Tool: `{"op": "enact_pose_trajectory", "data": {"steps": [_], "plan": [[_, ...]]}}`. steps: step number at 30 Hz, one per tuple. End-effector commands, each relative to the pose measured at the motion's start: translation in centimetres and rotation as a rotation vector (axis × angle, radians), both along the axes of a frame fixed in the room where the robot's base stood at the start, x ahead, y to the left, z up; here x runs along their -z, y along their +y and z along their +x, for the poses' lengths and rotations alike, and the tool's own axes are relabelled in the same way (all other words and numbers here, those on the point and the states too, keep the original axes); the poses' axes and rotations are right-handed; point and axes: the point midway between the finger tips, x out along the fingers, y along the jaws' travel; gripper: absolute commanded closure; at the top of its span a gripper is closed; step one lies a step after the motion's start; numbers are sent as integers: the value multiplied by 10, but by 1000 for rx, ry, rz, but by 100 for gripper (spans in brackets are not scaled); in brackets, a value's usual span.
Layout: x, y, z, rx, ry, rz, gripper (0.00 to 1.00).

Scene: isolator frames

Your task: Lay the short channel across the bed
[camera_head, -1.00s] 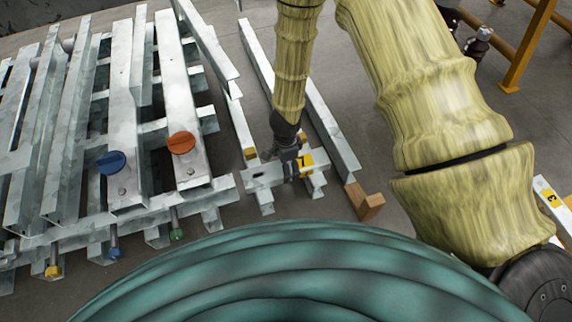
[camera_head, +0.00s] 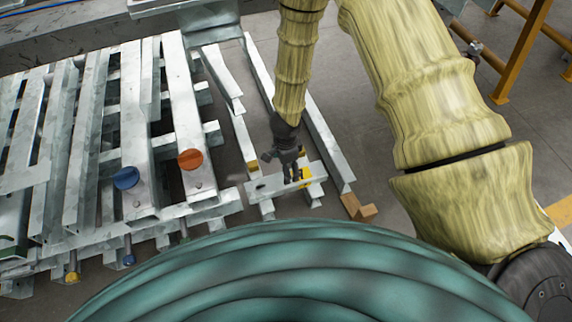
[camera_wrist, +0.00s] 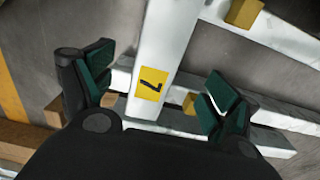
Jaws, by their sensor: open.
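The short channel (camera_head: 265,188) is a pale galvanized piece with a yellow number label. It lies crosswise over pale rails at the near end of the long members in the head view. In the wrist view the short channel (camera_wrist: 168,45) runs up between my fingers, its label (camera_wrist: 152,84) facing the camera. My gripper (camera_head: 291,180) is pointed down just over it. In the wrist view my gripper (camera_wrist: 160,88) is open, one green-padded finger on each side of the channel with gaps. I cannot tell which members form the bed.
A large rack of galvanized members (camera_head: 150,120) stands left, with a blue knob (camera_head: 126,178) and an orange knob (camera_head: 190,159). A long rail (camera_head: 325,145) with a wooden block (camera_head: 358,207) lies right of the channel. An orange frame (camera_head: 525,50) stands far right.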

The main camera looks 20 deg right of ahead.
Motion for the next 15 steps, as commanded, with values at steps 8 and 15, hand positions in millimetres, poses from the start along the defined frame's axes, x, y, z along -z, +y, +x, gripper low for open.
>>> {"op": "enact_pose_trajectory", "data": {"steps": [8,15], "plan": [[-28,0,0,0,0,0,12],[-37,0,0,0,1,0,12]]}}
